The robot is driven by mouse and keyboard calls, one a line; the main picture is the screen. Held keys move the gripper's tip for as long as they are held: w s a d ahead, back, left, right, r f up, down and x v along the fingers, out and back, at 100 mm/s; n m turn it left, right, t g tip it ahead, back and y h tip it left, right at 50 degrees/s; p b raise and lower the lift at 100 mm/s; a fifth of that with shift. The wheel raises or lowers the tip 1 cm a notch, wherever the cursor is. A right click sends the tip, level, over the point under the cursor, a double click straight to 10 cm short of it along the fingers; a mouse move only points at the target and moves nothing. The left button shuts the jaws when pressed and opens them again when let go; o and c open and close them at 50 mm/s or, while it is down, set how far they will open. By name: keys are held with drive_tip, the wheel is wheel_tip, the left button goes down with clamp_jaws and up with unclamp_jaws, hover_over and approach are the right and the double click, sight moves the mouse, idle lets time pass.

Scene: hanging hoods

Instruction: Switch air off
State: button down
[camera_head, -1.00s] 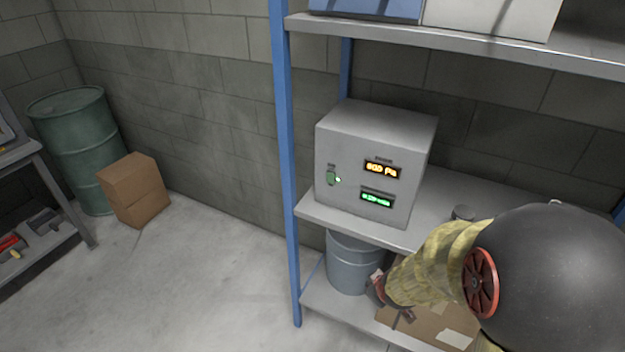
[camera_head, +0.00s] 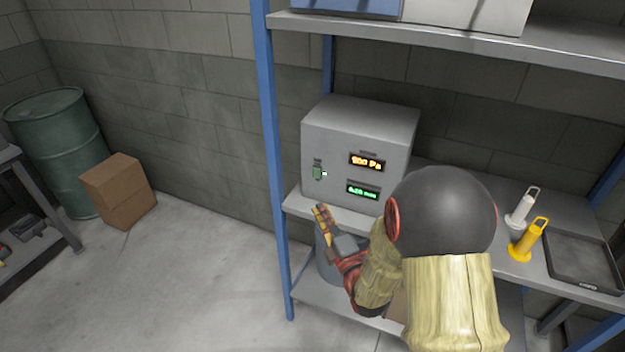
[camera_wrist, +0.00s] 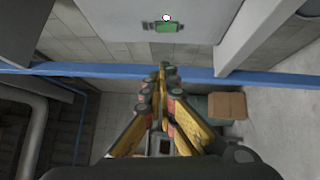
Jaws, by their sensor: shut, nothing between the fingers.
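A grey control box (camera_head: 345,150) stands on the middle shelf and has two lit displays. The upper display (camera_head: 366,161) is orange and reads about 800 Pa; the lower display (camera_head: 363,190) is green, its text too small to read surely. A green switch (camera_head: 318,173) with a small white light beside it is on the left of the box's front. The switch also shows at the top of the wrist view (camera_wrist: 168,27). My gripper (camera_head: 318,208) is shut and empty, just below the switch and apart from it, in front of the shelf edge.
A blue shelf post (camera_head: 270,170) stands left of the box. A white-handled tool (camera_head: 520,208), a yellow one (camera_head: 527,240) and a dark tray (camera_head: 580,262) are on the shelf at right. A grey bucket (camera_head: 326,258) stands below. The floor at left is open.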

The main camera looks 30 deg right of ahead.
idle(0.4)
drive_tip(key=b, duration=0.2)
approach(317, 173)
drive_tip(key=w+a+r, duration=0.1)
drive_tip(key=w+a, duration=0.4)
drive_tip(key=shift+w+d+r, duration=0.15)
drive_tip(key=shift+w+d, duration=0.1)
drive_tip(key=shift+d, duration=0.35)
drive_tip(key=shift+w+d+r, duration=0.15)
drive_tip(key=shift+w+d, duration=0.15)
drive_tip(key=shift+d, duration=0.3)
drive_tip(key=shift+w+d+r, duration=0.1)
drive_tip(key=shift+w+d, duration=0.15)
drive_tip(key=shift+d, duration=0.4)
